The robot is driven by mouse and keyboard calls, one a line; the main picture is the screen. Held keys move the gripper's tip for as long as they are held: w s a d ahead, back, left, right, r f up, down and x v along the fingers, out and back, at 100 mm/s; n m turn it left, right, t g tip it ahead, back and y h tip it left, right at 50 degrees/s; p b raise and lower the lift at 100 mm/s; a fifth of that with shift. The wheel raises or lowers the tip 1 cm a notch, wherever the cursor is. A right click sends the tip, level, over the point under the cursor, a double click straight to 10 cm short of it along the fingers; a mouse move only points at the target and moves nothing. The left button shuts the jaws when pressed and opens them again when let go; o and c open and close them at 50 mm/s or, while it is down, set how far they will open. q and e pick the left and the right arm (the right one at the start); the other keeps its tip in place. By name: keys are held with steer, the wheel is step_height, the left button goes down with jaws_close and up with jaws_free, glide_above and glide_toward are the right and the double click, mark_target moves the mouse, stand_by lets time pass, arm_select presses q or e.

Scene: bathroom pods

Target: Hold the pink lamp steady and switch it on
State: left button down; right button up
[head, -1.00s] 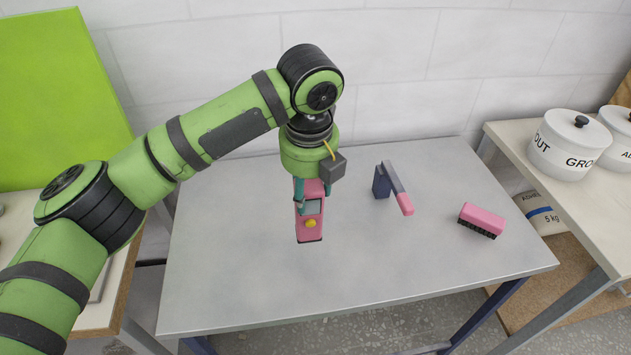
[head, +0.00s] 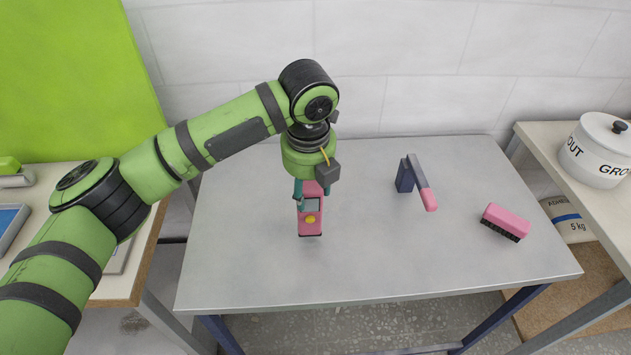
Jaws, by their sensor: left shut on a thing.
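The pink lamp (head: 311,228) is a narrow pink body with a grey panel and a round yellow button (head: 310,219) on the side facing me. It is upright above the left half of the grey table (head: 400,270). My left gripper (head: 312,194) points down and is shut on the lamp's upper part, which its fingers partly hide. The button is uncovered. I cannot tell for sure whether the lamp's bottom touches the table. No glow shows on it. My right gripper is not in view.
A dark blue tool with a pink-ended handle (head: 429,198) and a pink brush with dark bristles (head: 506,221) are on the table to the right. A white canister (head: 595,150) stands on the right-hand bench. The table's front is clear.

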arm_select(q)
steer(key=shift+w+a+f, duration=0.25)
steer(key=shift+a+f, duration=0.35)
steer(key=shift+f, duration=0.05)
steer(key=shift+w+a+f, duration=0.25)
steer(key=shift+a+f, duration=0.35)
steer(key=shift+s+f+p, duration=0.15)
steer(key=shift+p, duration=0.2)
steer(key=shift+s+f, duration=0.1)
steer(key=shift+f, duration=0.1)
steer(key=c, duration=0.7)
jaws_free()
steer(key=shift+d, duration=0.1)
steer(key=shift+r, duration=0.1)
steer(key=c, duration=1.1)
